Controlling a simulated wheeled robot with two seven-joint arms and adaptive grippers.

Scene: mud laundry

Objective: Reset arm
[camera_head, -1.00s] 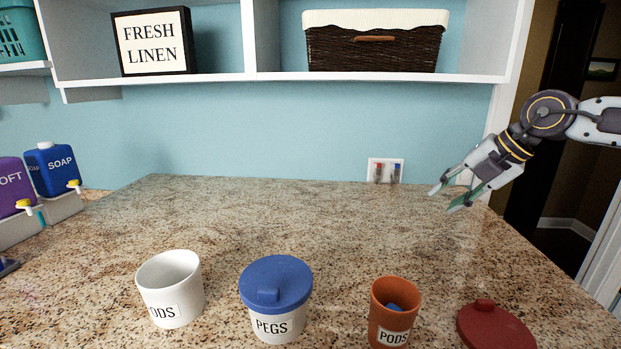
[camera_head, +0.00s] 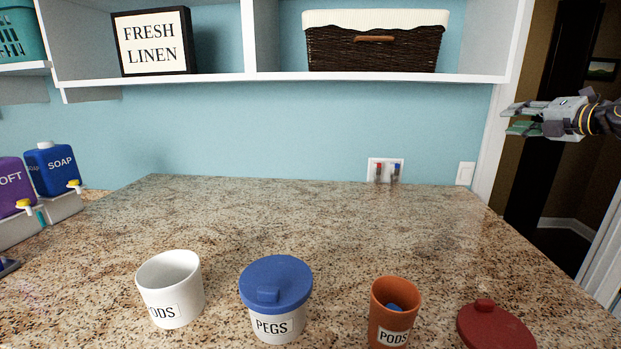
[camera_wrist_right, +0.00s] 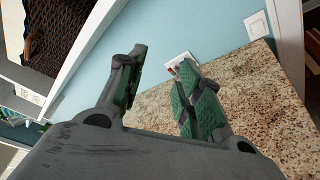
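My right gripper (camera_head: 508,117) is at the right of the head view, raised above the counter's right edge and pointing left. In the right wrist view its two green-padded fingers (camera_wrist_right: 160,88) stand apart with nothing between them, so it is open and empty. My left gripper is not in view. On the counter's near side stand an open white PODS cup (camera_head: 170,290), a white PEGS cup (camera_head: 277,329) with a blue lid (camera_head: 276,282) on it, and an open orange PODS cup (camera_head: 394,312) with something blue inside. A dark red lid (camera_head: 495,328) lies beside the orange cup.
The granite counter (camera_head: 290,215) is clear behind the cups. Blue SOAP (camera_head: 52,172) and purple SOFT (camera_head: 12,185) dispensers stand at the left. Above, a shelf (camera_head: 280,78) holds a dark wicker basket (camera_head: 374,50) and a FRESH LINEN sign (camera_head: 153,42). A doorway is at the right.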

